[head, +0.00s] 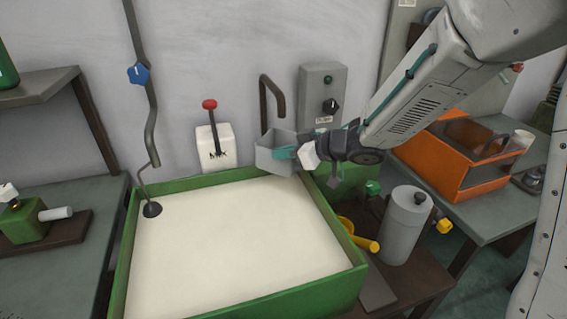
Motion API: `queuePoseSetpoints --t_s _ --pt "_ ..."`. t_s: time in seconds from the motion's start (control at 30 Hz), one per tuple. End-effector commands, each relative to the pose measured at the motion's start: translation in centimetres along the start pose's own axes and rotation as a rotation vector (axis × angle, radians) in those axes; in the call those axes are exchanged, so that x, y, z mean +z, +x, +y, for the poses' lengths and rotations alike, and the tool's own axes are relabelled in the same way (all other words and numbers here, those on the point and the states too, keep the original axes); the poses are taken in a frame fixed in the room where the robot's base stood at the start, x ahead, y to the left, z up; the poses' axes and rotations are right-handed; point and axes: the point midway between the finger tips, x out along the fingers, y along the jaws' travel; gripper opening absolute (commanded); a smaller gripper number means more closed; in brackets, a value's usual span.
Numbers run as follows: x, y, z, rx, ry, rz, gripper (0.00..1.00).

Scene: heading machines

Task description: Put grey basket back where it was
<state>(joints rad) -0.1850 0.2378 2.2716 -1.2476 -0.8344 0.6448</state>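The grey basket (268,158) is an open, angular container at the back right corner of the green-walled tray. It appears raised, in front of the wall and slightly tilted. My gripper (284,153) reaches in from the right, and its teal fingers are at the basket's right side, seemingly closed on it. The far finger and the exact contact are hidden. A brown hooked bar (272,100) rises right behind the basket; I cannot tell whether they are joined.
The green tray (120,275) holds pale material. A white box with a red-knobbed lever (210,130) and a grey control box (322,95) are behind. A grey canister (405,225), yellow-handled tool (360,240) and orange machine (440,165) stand right. A blue-valved pipe (138,73) descends at left.

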Motion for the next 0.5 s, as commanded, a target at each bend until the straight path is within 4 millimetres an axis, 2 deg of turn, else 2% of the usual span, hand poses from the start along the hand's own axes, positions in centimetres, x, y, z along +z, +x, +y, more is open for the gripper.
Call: queuePoseSetpoints --t_s 0.1,0.2,0.5 --pt "1.8 0.8 -0.1 -0.003 0.006 -0.004 0.00" --pt "2.6 1.2 -0.2 -0.003 0.003 -0.002 0.00" --pt "2.8 1.2 -0.2 -0.002 0.001 -0.001 0.00"
